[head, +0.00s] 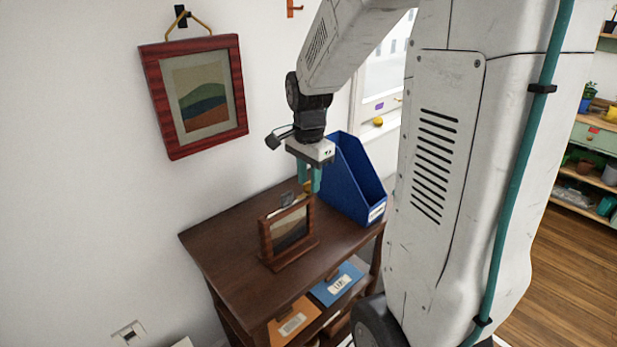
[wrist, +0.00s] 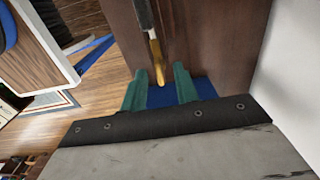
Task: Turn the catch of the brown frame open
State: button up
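The brown frame (head: 265,240) stands upright on the dark wooden cabinet, with a landscape picture behind its pane. A brass catch (wrist: 155,62) shows in the wrist view as a narrow golden piece, its end between my finger tips. In the head view my gripper (head: 309,188) points down just behind the frame's upper right corner. In the wrist view my gripper (wrist: 160,75) has its two teal fingers apart, with gaps on both sides of the catch. I cannot tell how far the catch is turned. The frame's back is hidden in the head view.
The cabinet top (head: 222,243) is clear at left. A blue magazine file (head: 352,185) stands close behind my gripper, to the right. A larger red-brown picture frame (head: 157,98) hangs on the wall. A blue folder (head: 330,288) and an orange folder (head: 290,325) lie on the shelf below.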

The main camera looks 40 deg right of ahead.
grip_shut()
jog(key=n, duration=0.6)
jog(key=shift+w+n, duration=0.1)
jog(key=shift+n, duration=0.2)
jog(key=n, duration=0.5)
jog(key=shift+n, duration=0.3)
jog(key=n, duration=0.5)
jog(key=shift+n, duration=0.3)
grip_release()
jog(key=shift+r, duration=0.15)
